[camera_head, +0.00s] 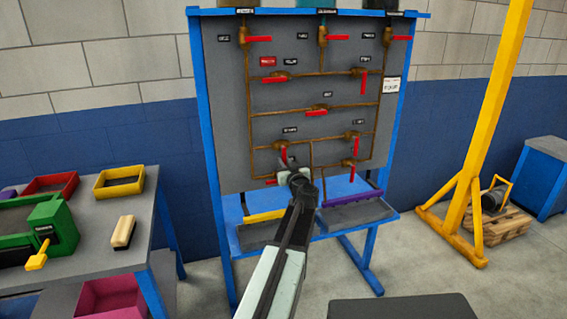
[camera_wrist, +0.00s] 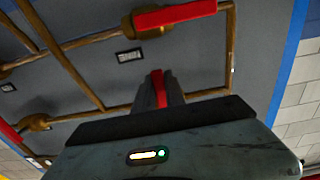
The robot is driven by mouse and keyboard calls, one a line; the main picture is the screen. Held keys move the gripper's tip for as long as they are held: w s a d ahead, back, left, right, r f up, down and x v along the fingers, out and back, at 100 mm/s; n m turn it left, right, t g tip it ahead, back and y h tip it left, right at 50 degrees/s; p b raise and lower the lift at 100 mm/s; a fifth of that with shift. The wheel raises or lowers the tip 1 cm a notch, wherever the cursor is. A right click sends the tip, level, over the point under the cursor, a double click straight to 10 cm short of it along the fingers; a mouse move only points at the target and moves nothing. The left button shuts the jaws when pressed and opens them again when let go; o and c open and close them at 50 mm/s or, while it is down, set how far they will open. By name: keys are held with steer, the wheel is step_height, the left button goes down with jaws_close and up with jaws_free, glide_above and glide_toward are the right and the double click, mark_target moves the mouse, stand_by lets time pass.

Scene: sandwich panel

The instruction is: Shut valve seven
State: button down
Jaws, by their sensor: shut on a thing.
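The grey pipe panel (camera_head: 225,100) carries brass valves with red lever handles. Their small labels are too small to read, so I cannot tell which is valve seven. My gripper (camera_head: 298,176) is at the panel's lower left part. In the wrist view my gripper (camera_wrist: 161,92) is shut on a red valve handle (camera_wrist: 158,88), which shows between the fingers. The held valve's body is hidden behind the gripper. In the head view a red handle (camera_head: 284,155) hangs down just above my gripper, and a bit of red (camera_head: 271,181) shows to its left.
Another red handle (camera_wrist: 175,14) lies above the gripper in the wrist view. Below the panel, trays (camera_head: 350,215) stick out on a blue frame. A workbench (camera_head: 100,225) with bins stands left; a yellow post (camera_head: 490,100) stands right.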

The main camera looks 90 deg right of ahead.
steer(key=shift+w, duration=0.25)
steer(key=c, duration=1.4)
jaws_free()
steer(key=shift+r, duration=0.1)
steer(key=shift+s, duration=0.1)
steer(key=v, duration=0.7)
steer(key=shift+s+a, duration=0.2)
steer(key=shift+a, duration=0.15)
